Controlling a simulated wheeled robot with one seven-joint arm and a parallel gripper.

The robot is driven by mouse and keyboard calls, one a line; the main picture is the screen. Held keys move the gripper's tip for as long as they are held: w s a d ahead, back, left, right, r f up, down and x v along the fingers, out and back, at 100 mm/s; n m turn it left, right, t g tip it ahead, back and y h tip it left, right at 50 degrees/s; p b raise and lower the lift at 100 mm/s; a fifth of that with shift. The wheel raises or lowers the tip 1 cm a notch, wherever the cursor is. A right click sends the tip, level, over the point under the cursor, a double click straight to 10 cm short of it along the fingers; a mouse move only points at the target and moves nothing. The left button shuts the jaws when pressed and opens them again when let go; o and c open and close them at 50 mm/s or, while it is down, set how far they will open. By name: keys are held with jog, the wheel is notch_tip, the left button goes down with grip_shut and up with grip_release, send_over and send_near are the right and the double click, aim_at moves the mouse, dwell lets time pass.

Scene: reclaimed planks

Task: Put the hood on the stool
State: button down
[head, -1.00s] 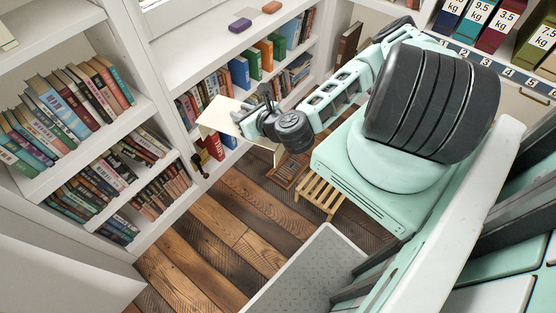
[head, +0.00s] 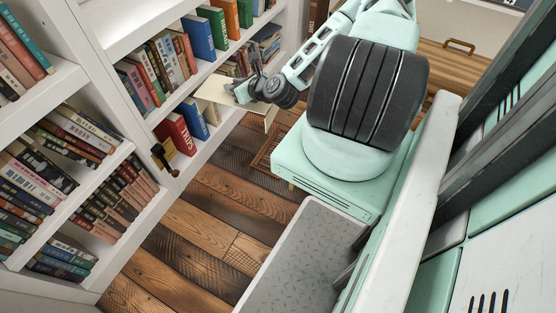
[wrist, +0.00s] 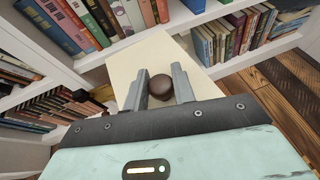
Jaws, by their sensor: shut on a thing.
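The hood is a cream, flat-topped piece (head: 222,91) with a side panel hanging down. In the wrist view its pale top (wrist: 128,62) carries a round dark-brown knob (wrist: 160,87). My gripper (head: 243,92) is shut on that knob, one finger on each side in the wrist view (wrist: 161,90). The hood is held up in the air in front of the low bookshelves. The stool is almost wholly hidden behind my mint-green body; only a sliver of light wood (head: 291,186) shows at its edge.
White bookcases (head: 165,205) full of books line the left side, close to the hood. A dark-brown framed piece (head: 268,156) lies on the plank floor (head: 205,215) below the hood. Bare planks lie between the shelves and my base. A wooden drawer front (head: 450,62) is at upper right.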

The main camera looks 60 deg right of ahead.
jog(key=s+d+f+m+h+b, duration=0.1)
jog(key=s+d+f+b, duration=0.2)
jog(key=d+f+b, duration=0.55)
jog(key=s+d+f+h+b, duration=0.1)
jog(key=s+d+f+b, duration=0.1)
jog(key=d+f+b, duration=0.65)
notch_tip(320, 180, down, 19)
jog(key=b, duration=1)
jog(key=shift+r, duration=0.2)
jog(key=shift+s, duration=0.1)
jog(key=shift+f+b, duration=0.55)
jog(key=shift+f, duration=0.1)
jog(key=c, duration=1.1)
grip_release()
jog(key=shift+c, duration=0.2)
jog(key=shift+r, duration=0.15)
